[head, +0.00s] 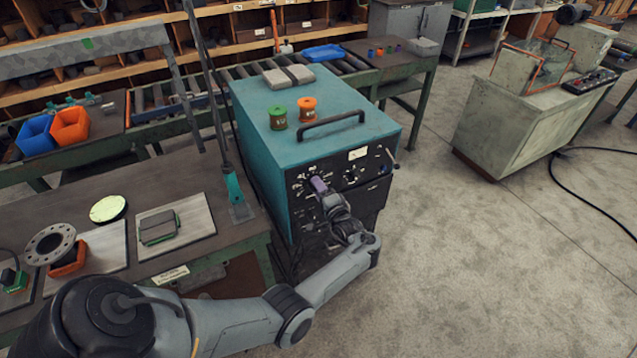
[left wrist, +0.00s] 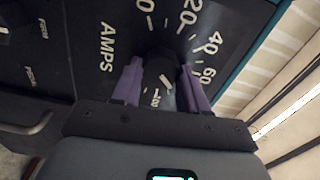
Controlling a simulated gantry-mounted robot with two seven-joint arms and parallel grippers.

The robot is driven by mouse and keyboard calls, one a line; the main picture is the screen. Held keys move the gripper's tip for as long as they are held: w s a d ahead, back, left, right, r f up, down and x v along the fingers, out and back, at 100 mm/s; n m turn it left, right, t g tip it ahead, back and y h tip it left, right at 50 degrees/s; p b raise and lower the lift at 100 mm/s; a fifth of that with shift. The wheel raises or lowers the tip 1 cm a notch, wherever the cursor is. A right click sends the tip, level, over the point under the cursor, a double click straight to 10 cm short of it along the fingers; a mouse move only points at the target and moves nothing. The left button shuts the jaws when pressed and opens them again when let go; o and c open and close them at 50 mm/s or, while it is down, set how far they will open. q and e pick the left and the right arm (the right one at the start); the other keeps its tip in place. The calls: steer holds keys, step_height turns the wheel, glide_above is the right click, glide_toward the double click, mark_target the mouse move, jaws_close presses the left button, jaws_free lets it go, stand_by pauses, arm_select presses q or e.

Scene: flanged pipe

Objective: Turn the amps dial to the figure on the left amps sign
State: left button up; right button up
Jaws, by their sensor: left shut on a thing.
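The amps dial is a dark knob (left wrist: 156,72) on the black front panel of a teal welding machine (head: 262,140). Printed "AMPS" (left wrist: 106,47) stands left of it in the left wrist view. Figures ending in 20, 40 and 60 run along its upper right; others are cut off or partly hidden. A pale mark shows on the knob, between the fingers, toward the lower right. My left gripper (head: 318,185) is shut on the dial; its purple fingers (left wrist: 161,84) lie on either side. I cannot make out the left amps sign's figure. My right gripper is out of view.
A second dial (head: 351,175) sits right of the amps dial. A bench (head: 150,208) with a flange (head: 49,245) stands left.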

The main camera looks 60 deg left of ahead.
arm_select(q)
steer(key=m+p, duration=0.2)
steer(key=m, duration=0.5)
steer(key=shift+m+p, duration=0.3)
steer(key=shift+m, duration=0.1)
steer(key=shift+f, duration=0.1)
steer(key=o, duration=1.1)
steer(key=shift+c, duration=0.2)
steer(key=shift+d, duration=0.1)
steer(key=d+p, duration=0.1)
steer(key=d, duration=0.9)
steer(key=shift+s+d, duration=0.3)
steer(key=shift+s, duration=0.15)
